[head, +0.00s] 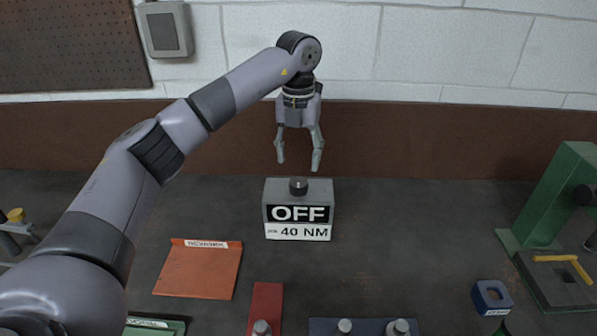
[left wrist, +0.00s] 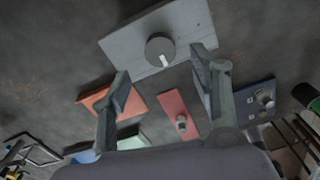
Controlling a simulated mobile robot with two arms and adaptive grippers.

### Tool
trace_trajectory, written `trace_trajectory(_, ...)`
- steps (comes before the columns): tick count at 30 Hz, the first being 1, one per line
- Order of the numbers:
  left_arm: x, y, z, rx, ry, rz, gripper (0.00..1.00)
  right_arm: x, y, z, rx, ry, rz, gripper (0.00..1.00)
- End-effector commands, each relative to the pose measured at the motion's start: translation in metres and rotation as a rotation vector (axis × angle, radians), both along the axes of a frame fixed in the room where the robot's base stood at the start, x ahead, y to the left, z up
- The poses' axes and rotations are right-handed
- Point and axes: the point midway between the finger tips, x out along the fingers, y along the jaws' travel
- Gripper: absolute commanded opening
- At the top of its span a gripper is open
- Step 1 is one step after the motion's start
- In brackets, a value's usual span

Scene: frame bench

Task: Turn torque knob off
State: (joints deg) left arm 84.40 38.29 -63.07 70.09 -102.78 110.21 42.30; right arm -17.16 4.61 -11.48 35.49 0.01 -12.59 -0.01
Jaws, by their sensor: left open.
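The torque knob (head: 298,186) is a small dark round knob on top of a grey box (head: 318,192). The box front carries a black "OFF" label and a white "40 NM" label. In the left wrist view the knob (left wrist: 160,48) shows from above with a white pointer mark on its lower side. My left gripper (head: 298,168) is open and empty, pointing down, above and seemingly just behind the box. Its two fingers (left wrist: 165,90) do not touch the knob. My right gripper is not in view.
An orange tray (head: 198,270), a red strip (head: 265,305) and a dark blue plate (head: 375,326) lie in front of the box. A green press (head: 556,195) stands at right, near a blue block (head: 491,296).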

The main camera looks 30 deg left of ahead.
Motion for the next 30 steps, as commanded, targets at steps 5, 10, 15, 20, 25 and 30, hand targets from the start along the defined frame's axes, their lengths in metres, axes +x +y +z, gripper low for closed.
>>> trace_trajectory(5,0.000,0.000,0.034,0.000,-0.001,0.000,0.56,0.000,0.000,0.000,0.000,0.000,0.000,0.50)
trace_trajectory(10,0.000,0.000,0.049,0.000,0.001,0.000,0.56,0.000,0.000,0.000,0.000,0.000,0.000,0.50)
trace_trajectory(15,0.000,0.000,0.052,0.000,0.001,-0.001,0.56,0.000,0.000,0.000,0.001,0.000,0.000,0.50)
trace_trajectory(20,0.000,0.000,0.052,0.001,0.001,0.000,0.56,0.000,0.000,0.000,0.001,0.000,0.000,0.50)
trace_trajectory(25,0.000,0.000,0.052,0.001,0.001,0.000,0.56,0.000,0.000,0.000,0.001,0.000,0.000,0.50)
trace_trajectory(30,0.000,0.000,0.052,0.001,0.001,0.000,0.56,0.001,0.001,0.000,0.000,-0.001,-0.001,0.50)
